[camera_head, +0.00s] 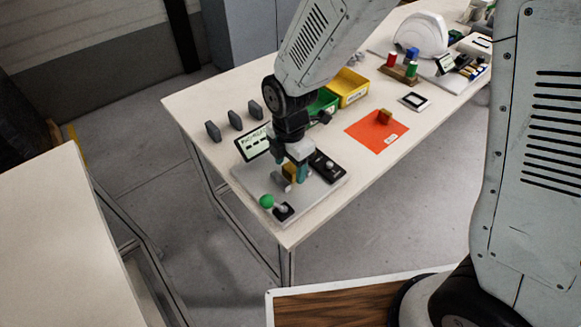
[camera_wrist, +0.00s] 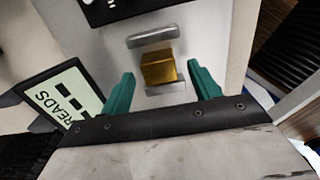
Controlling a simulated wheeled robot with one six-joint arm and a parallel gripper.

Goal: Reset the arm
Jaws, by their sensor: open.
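My gripper (camera_head: 294,173) is open above the grey fixture plate (camera_head: 245,183) on the table. In the wrist view its two teal fingers (camera_wrist: 160,88) stand apart, one on each side of a gold block (camera_wrist: 158,68). The block sits between two grey metal bars (camera_wrist: 152,37) and shows a gap to each finger. In the head view the gold block (camera_head: 288,170) is partly hidden behind the gripper. My arm reaches down from the top of the head view.
The plate carries a green-knobbed part (camera_head: 267,201), a black control box (camera_head: 326,166) and a display (camera_head: 253,143). Green (camera_head: 322,103) and yellow bins (camera_head: 350,86) stand behind. An orange mat (camera_head: 368,131) with a small block lies right. Dark upright pieces (camera_head: 235,120) stand left.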

